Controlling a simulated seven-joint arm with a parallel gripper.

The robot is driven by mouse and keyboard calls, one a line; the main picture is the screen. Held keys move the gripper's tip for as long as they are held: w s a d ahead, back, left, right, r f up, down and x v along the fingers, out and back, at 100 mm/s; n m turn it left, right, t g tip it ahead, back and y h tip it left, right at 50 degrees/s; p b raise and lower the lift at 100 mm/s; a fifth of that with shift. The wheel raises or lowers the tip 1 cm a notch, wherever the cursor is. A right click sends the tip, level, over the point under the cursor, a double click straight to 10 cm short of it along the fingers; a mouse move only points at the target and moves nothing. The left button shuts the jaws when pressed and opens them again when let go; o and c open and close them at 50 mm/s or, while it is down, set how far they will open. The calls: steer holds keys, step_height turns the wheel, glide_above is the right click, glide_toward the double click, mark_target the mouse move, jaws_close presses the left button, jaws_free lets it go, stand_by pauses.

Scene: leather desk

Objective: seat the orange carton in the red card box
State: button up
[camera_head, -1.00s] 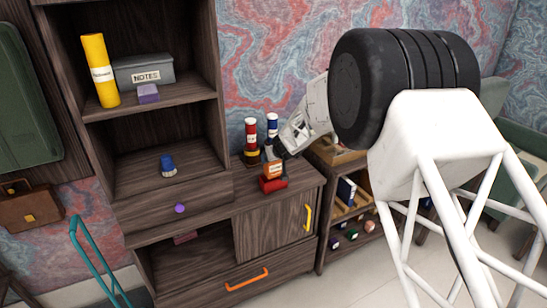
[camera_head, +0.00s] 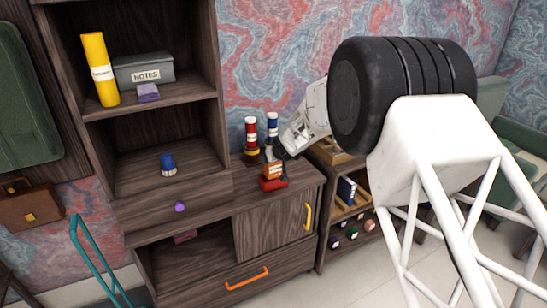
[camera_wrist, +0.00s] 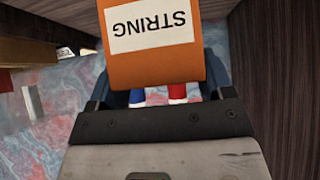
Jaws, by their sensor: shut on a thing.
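The orange carton (camera_head: 273,171) is at the front of the cabinet top, directly over the low red card box (camera_head: 280,184). Its lower edge meets or enters the box; the head view is too small to tell how deep. My gripper (camera_head: 273,158) is above and behind the carton, shut on it. In the wrist view the orange carton (camera_wrist: 155,65) sits between the dark fingers of my gripper (camera_wrist: 163,88), its white STRING label upside down. The red card box is not seen in the wrist view.
A red bottle (camera_head: 251,138) and a blue bottle (camera_head: 271,130) stand just behind, close to my gripper. The tall shelf (camera_head: 220,80) rises to the left. The cabinet's front edge is close to the box.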

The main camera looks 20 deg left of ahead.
mark_target(276, 167)
steer(key=shift+f, duration=2.85)
stand_by(0.4)
steer(key=o, duration=1)
steer(key=shift+r, duration=0.1)
steer(key=shift+v, duration=3.75)
steer(key=shift+s+d, duration=0.1)
steer(key=shift+r, duration=0.1)
